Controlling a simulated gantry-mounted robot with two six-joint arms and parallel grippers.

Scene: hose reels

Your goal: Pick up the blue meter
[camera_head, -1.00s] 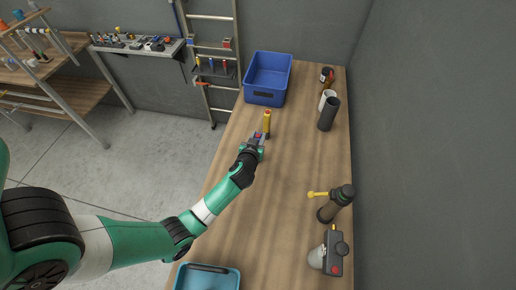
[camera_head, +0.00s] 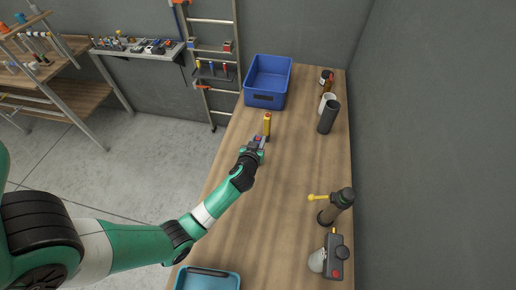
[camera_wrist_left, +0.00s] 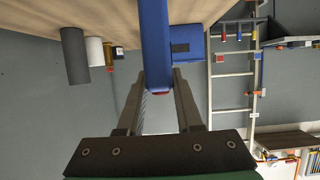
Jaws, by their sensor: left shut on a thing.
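My left gripper (camera_head: 259,142) is over the wooden table, in front of the blue bin. In the left wrist view its fingers (camera_wrist_left: 158,88) are shut on the blue meter (camera_wrist_left: 155,42), a long blue body with a red end between the fingertips. In the head view the meter is mostly hidden by the gripper; only a small reddish patch shows at the jaws. A yellow object with an orange top (camera_head: 267,124) stands just beyond the fingertips; I cannot tell whether it touches them. My right gripper is not in view.
The blue bin (camera_head: 250,99) stands at the table's far end. A dark cylinder (camera_head: 328,117) and a white cup (camera_head: 326,100) stand at the far right. A dark tool with a yellow knob (camera_head: 340,203) and a grey device (camera_head: 334,262) line the right edge. The middle is clear.

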